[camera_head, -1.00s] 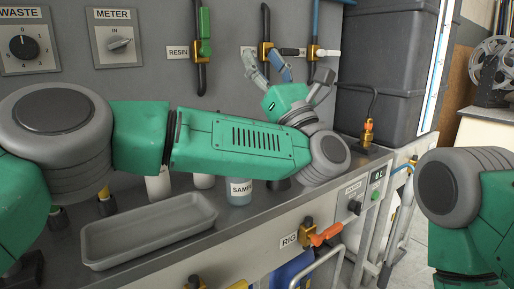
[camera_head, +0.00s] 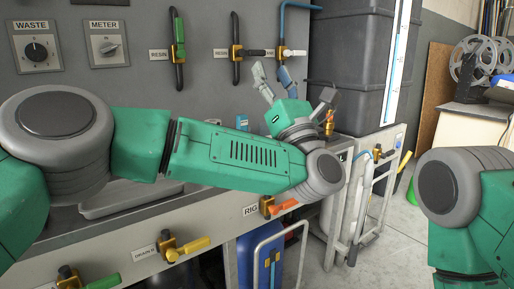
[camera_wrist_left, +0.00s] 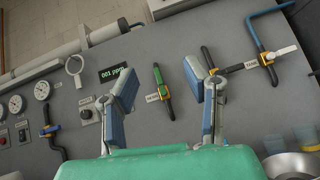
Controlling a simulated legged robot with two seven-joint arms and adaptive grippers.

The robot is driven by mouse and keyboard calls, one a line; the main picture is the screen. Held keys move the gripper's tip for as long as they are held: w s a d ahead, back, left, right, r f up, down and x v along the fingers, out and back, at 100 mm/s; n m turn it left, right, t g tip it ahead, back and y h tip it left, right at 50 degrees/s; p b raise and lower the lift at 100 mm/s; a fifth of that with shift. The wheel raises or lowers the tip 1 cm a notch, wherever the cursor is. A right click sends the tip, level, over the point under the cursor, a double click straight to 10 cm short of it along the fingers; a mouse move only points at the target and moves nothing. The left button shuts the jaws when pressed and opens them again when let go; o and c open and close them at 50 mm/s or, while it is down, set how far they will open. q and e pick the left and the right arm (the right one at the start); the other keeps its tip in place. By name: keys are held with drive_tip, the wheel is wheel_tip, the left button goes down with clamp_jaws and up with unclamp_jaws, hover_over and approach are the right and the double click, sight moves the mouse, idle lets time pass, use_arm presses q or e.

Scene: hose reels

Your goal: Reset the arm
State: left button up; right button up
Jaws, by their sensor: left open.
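My left arm crosses the head view from the left, over the counter. My left gripper (camera_head: 279,82) is at its end, fingers pointing up toward the panel, open and empty. The left wrist view shows the same gripper (camera_wrist_left: 165,95) with its two blue-and-grey fingers spread apart and nothing between them. Beyond the fingers is the grey panel with a green-handled valve (camera_wrist_left: 161,90). My right arm shows only as a green and grey link at the right edge of the head view. The right gripper is not in view.
A grey tray (camera_head: 115,203) lies on the counter, partly behind my left arm. Valves with black (camera_head: 252,53) and white (camera_head: 293,53) handles are on the panel. Orange (camera_head: 284,206) and yellow (camera_head: 193,245) handles stick out of the counter front. Open floor (camera_head: 400,225) lies to the right.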

use_arm(q)
drive_tip(key=s+d+f+m+g+h, duration=0.1)
drive_tip(key=d+f+m+g+h, duration=0.15)
drive_tip(key=f+m+h, duration=0.9)
drive_tip(key=s+d+f+m+g+h, duration=0.1)
drive_tip(key=f+m+g+h, duration=0.2)
drive_tip(key=f+m+h, duration=0.9)
drive_tip(key=s+a+f+m+g+y, duration=0.2)
drive_tip(key=s+a+f+m+g, duration=0.1)
drive_tip(key=f, duration=0.6)
drive_tip(key=s+a+f+m+g+y, duration=0.2)
drive_tip(key=s+a+f+m, duration=0.15)
drive_tip(key=f, duration=0.55)
drive_tip(key=s+a+f+m+g+y, duration=0.1)
drive_tip(key=s+a+f+m+g, duration=0.25)
drive_tip(key=f, duration=0.45)
drive_tip(key=s+a+f+m+g+y, duration=0.35)
drive_tip(key=s+a+f, duration=0.55)
drive_tip(key=s+a, duration=0.3)
drive_tip(key=s+a+f+m+g+y, duration=0.25)
drive_tip(key=s+a+g, duration=0.35)
drive_tip(key=s+a, duration=0.85)
wheel_tip(320, 180, up, 15)
drive_tip(key=s+d+p, duration=0.1)
drive_tip(key=p, duration=1.3)
drive_tip(key=shift+f, duration=0.15)
drive_tip(key=shift+d+n+y, duration=0.1)
drive_tip(key=shift+n+y, duration=0.15)
